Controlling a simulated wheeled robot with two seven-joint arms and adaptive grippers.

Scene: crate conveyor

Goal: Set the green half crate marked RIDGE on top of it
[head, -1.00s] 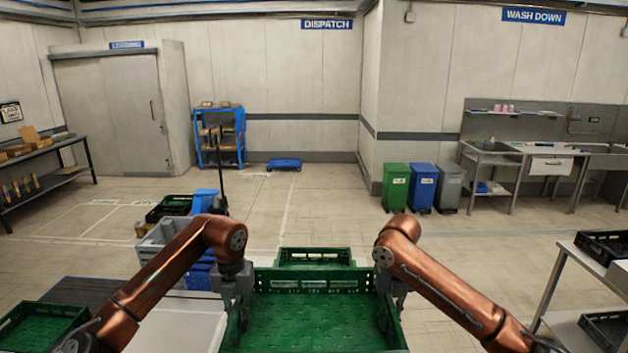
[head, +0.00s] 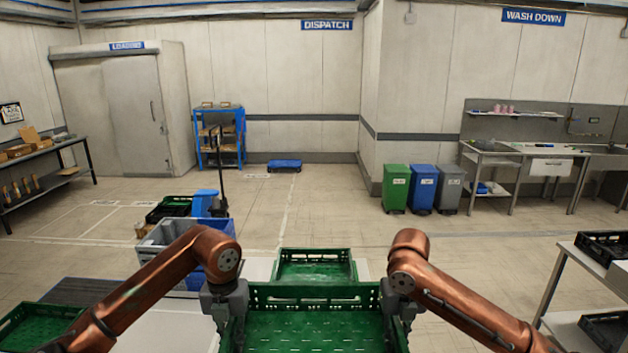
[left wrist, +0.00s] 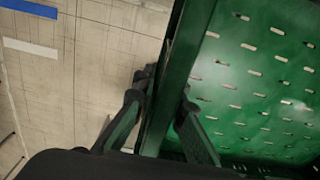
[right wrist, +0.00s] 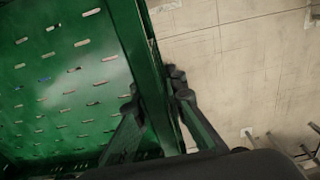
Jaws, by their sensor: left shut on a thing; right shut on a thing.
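A green crate (head: 312,297) is held in front of me at the bottom of the head view. My left gripper (head: 235,322) is shut on its left wall and my right gripper (head: 392,322) on its right wall. The left wrist view shows the slotted green floor (left wrist: 255,75) and the wall between the fingers. The right wrist view shows the same on the other side (right wrist: 70,80). Another green crate (head: 313,254) stands just beyond the held one, its lower part hidden by it. No RIDGE marking is legible on either crate.
A pale surface (head: 175,330) lies at the left, with a green crate (head: 40,325) further left. A grey crate (head: 165,240) and blue items stand beyond my left arm. A metal table (head: 570,270) with dark crates stands at the right. The floor ahead is open.

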